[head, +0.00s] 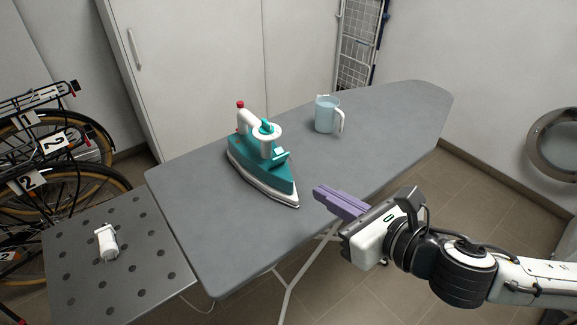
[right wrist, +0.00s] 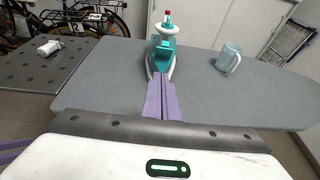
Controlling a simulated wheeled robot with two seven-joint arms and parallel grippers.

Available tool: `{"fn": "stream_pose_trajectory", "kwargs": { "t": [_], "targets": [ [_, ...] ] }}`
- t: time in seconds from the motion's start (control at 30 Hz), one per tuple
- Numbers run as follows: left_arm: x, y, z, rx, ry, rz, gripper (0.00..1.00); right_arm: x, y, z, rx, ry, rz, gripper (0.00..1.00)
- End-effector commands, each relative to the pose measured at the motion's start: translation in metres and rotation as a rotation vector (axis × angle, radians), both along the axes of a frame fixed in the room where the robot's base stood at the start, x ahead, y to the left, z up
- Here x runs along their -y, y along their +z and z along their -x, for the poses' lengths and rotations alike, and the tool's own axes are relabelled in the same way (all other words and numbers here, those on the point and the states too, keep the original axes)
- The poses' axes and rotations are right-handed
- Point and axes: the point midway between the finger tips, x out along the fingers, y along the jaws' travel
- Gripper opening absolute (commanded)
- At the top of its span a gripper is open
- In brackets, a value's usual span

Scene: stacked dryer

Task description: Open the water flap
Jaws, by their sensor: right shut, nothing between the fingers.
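The iron (head: 262,160) is teal and white with a red knob on top and lies on the ironing board, its tip toward my right gripper. The small teal part at its front top (head: 281,153) may be the water flap; I cannot tell whether it is open. My right gripper (head: 318,191), with purple fingers, is shut and empty, just right of the iron's tip and apart from it in the head view. In the right wrist view the fingers (right wrist: 161,80) point straight at the iron (right wrist: 162,50).
The grey ironing board (head: 205,240) fills the middle. A clear bluish measuring jug (head: 326,114) stands on it behind the iron. A perforated metal shelf (head: 75,270) at the left holds a small white object (head: 106,242). Bicycles (head: 60,180) stand at the far left.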

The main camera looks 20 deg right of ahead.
Motion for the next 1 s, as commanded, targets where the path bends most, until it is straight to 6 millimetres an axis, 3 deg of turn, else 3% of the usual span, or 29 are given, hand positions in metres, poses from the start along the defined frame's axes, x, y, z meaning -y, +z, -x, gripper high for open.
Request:
{"fn": "stream_pose_trajectory", "kwargs": {
  "t": [0.3,0.53,0.77,1.0],
  "targets": [
    [0.002,-0.053,0.0,-0.007,-0.009,-0.007,0.31,-0.008,-0.016,-0.028,0.006,-0.007,-0.01,0.0],
    [0.015,-0.069,-0.007,0.013,-0.033,0.002,0.31,-0.013,-0.021,-0.038,0.003,0.001,-0.007,0.0],
    [0.018,-0.059,-0.009,0.015,-0.034,0.005,0.31,-0.027,-0.03,-0.083,-0.004,0.0,-0.011,0.0],
    [0.017,-0.053,-0.01,0.02,-0.03,0.007,0.31,-0.036,-0.015,-0.111,-0.004,0.0,-0.009,0.0]
  ]
}}
